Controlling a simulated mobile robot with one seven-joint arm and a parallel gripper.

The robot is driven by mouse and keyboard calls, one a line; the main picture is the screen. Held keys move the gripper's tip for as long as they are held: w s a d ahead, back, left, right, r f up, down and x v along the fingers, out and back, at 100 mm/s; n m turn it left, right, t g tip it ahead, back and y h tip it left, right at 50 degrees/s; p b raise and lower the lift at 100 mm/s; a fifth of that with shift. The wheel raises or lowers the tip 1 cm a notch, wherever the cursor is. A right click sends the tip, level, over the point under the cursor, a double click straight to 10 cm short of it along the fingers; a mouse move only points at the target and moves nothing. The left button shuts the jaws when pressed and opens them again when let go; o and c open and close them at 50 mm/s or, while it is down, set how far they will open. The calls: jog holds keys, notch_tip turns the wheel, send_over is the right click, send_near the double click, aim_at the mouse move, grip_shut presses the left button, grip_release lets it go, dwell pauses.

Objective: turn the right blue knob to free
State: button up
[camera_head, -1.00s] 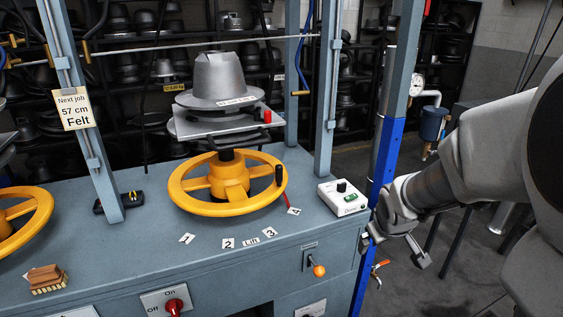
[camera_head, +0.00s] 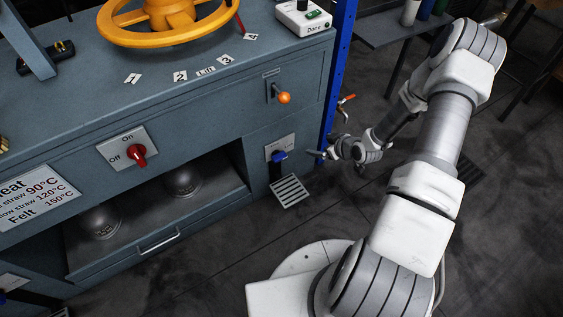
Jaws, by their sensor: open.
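The right blue knob (camera_head: 279,156) sits on a light plate (camera_head: 280,148) low on the right part of the press cabinet's front. The plate's markings are too small to read. My gripper (camera_head: 327,151) is open and empty, just right of the knob, near the cabinet's right corner. A gap shows between it and the knob. Its fingers are small in the picture and partly hard to make out.
A slatted pedal (camera_head: 290,191) lies below the knob. An orange-ended lever (camera_head: 283,97) sticks out above it. A blue post (camera_head: 339,75) and an orange-handled valve (camera_head: 346,101) stand close to my gripper. A red On/Off switch (camera_head: 136,155) is further left. Floor (camera_head: 500,220) at right is clear.

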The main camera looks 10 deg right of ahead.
jog(key=s+a+f+m+t+y+b, duration=0.1)
jog(key=s+a+f+t+b, duration=0.15)
jog(key=f, duration=0.45)
jog(key=s+a+f+m+t+y+b, duration=0.1)
jog(key=a+f, duration=0.2)
jog(key=f, duration=0.3)
jog(key=b, duration=0.7)
send_near(279, 156)
jog(key=shift+t+h, duration=0.25)
jog(key=shift+h, duration=0.05)
jog(key=x, duration=0.8)
jog(key=shift+a+f, duration=0.2)
jog(key=c, duration=1.2)
jog(key=shift+p, duration=0.35)
jog(key=shift+c, duration=0.2)
